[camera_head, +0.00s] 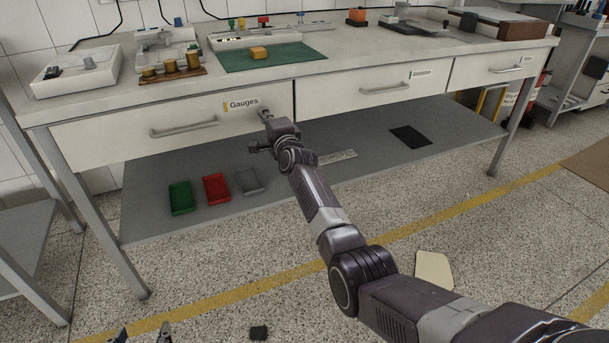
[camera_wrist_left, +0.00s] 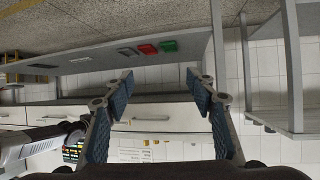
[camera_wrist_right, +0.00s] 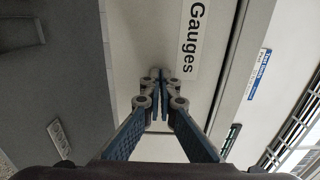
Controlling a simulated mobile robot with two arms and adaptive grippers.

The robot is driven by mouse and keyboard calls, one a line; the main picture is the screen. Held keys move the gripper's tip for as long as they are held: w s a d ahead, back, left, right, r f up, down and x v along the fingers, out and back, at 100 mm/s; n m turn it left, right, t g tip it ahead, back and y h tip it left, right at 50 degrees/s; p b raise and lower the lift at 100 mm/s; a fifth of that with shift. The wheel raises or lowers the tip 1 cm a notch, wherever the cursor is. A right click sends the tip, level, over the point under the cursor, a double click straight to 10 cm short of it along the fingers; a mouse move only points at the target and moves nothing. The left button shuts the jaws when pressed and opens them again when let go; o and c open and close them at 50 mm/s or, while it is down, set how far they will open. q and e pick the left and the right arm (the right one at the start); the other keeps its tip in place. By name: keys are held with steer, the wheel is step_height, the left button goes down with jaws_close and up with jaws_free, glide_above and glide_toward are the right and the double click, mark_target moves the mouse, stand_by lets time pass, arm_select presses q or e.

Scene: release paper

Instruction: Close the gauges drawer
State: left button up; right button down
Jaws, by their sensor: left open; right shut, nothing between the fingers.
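The gauges drawer (camera_head: 88,129) is the left drawer under the bench top, with a bar handle (camera_head: 184,128) and a "Gauges" label (camera_head: 241,104). Its front looks flush, or nearly so, with the neighbouring drawer. My right gripper (camera_head: 264,113) is shut and empty, its tips at the drawer front just right of the label; contact is hard to tell. In the right wrist view the shut fingertips (camera_wrist_right: 160,76) are beside the label (camera_wrist_right: 192,38). My left gripper (camera_head: 140,335) is open and empty, low before the bench; its spread fingers (camera_wrist_left: 160,85) show in the left wrist view.
The bench top (camera_head: 185,90) holds a green mat (camera_head: 290,59) and instruments. Green (camera_head: 181,198), red (camera_head: 216,188) and grey (camera_head: 249,181) trays lie on the lower shelf (camera_head: 290,190). A bench leg (camera_head: 105,235) stands at left. The floor in front is mostly clear.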

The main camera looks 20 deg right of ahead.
arm_select(q)
steer(key=shift+w+d+r+t, duration=0.15)
steer(key=shift+w+r+t, duration=0.1)
steer(key=shift+w+r, duration=0.25)
steer(key=shift+w+d+r+t, duration=0.15)
steer(key=shift+w+r+t, duration=0.1)
steer(key=shift+r, duration=0.35)
arm_select(e)
steer(key=shift+w+d+r, duration=0.1)
steer(key=shift+w+r, duration=0.2)
steer(key=shift+r, duration=0.1)
